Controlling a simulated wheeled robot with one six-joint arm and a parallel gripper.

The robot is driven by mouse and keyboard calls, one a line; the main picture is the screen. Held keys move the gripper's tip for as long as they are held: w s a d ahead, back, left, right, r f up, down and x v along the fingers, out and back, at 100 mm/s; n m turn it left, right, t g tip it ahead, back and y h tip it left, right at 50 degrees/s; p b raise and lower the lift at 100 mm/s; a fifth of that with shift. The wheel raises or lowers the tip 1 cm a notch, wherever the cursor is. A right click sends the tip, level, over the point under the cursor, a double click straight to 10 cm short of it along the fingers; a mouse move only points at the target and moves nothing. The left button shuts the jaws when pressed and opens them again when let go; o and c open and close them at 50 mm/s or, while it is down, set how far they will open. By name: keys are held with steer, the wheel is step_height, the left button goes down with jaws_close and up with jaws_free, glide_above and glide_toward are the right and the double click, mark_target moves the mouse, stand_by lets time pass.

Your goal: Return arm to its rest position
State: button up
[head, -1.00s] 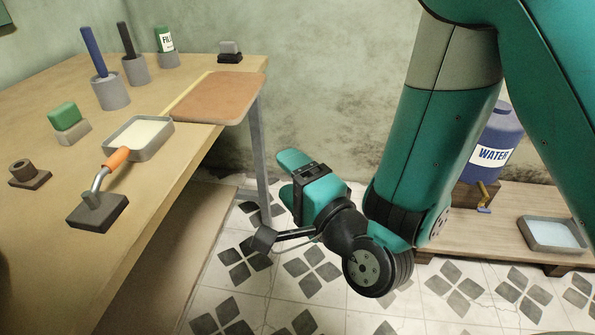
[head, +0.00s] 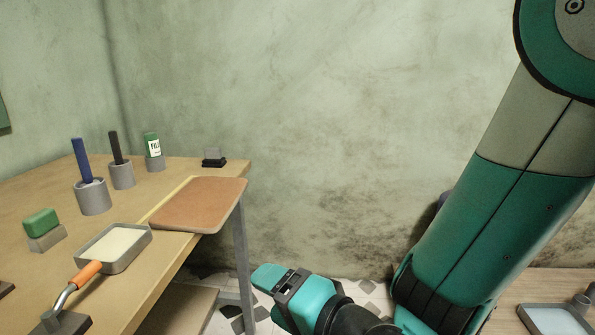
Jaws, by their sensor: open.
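My gripper (head: 262,277) is at the lower middle of the head view, in front of the table's right leg and over the tiled floor. Its teal and black body points left, away from me, and its fingers are only partly visible. It holds nothing that I can see and is apart from the table. My teal arm comes down from the upper right to it. The lower wrist is cut off by the bottom edge.
The wooden table (head: 115,200) at left carries a brown curved board (head: 201,204), a tray of pale material (head: 113,247), an orange-handled tool (head: 86,275), a green block (head: 41,222) and several holders. A low bench (head: 520,287) with a grey tray (head: 552,320) is at right.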

steer(key=s+d+r+n+g+h, duration=0.35)
steer(key=s+d+n+g, duration=0.2)
steer(key=d, duration=0.35)
steer(key=s+d+r+n+g+h, duration=0.3)
steer(key=s+d+n+g+h, duration=0.15)
steer(key=s+d+n, duration=0.35)
step_height(320, 180, up, 17)
steer(key=w+p, duration=0.1)
steer(key=p, duration=1.6)
steer(key=shift+w+d+m+y+p, duration=0.2)
steer(key=shift+d+m+y+p, duration=0.15)
steer(key=shift+d+m, duration=0.1)
steer(key=shift+r, duration=0.1)
